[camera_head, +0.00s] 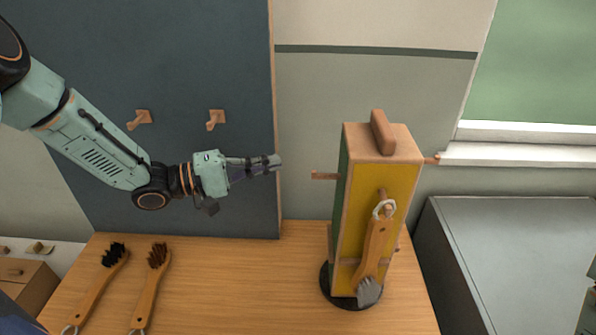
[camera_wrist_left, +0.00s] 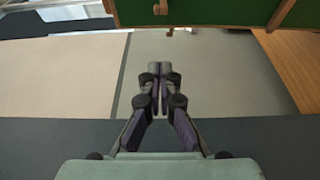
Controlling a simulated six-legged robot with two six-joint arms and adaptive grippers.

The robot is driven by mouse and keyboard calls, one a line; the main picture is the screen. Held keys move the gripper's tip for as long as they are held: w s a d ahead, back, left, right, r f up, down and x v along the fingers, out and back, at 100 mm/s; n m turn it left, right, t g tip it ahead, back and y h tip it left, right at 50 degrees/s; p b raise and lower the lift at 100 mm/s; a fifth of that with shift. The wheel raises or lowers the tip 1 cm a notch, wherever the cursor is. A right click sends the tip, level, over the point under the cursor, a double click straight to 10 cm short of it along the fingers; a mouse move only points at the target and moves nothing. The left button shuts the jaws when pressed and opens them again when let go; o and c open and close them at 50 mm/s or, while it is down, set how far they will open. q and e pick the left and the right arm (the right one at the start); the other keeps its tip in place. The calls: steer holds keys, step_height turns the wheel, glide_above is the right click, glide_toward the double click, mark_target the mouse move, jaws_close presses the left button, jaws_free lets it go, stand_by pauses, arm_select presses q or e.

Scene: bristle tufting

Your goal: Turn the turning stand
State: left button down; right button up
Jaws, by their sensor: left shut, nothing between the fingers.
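The turning stand (camera_head: 359,202) is a tall box on a dark round base (camera_head: 343,301) at the right of the wooden table. A yellow face points toward the head camera, and a green face shows on its left side. A brush (camera_head: 377,244) with a wooden handle and grey bristles hangs by its ring from a peg on the yellow face. My left gripper (camera_head: 277,162) is shut and empty, left of the stand and apart from it. In the left wrist view its fingertips (camera_wrist_left: 159,70) are together, with a green panel of the stand (camera_wrist_left: 225,12) at the top. My right gripper is not in view.
Two brushes, one with black bristles (camera_head: 98,284) and one with brown bristles (camera_head: 151,287), lie on the table (camera_head: 235,285) at left. A dark board (camera_head: 180,60) with wooden pegs stands behind. A grey cabinet (camera_head: 490,260) is at right. The table's middle is clear.

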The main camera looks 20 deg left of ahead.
arm_select(q)
steer(key=d+p, duration=0.1)
steer(key=d, duration=0.5)
steer(key=shift+w+d, duration=0.2)
steer(key=shift+d, duration=0.15)
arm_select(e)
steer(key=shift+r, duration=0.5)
arm_select(q)
steer(key=shift+a, duration=0.1)
steer(key=shift+w, duration=0.1)
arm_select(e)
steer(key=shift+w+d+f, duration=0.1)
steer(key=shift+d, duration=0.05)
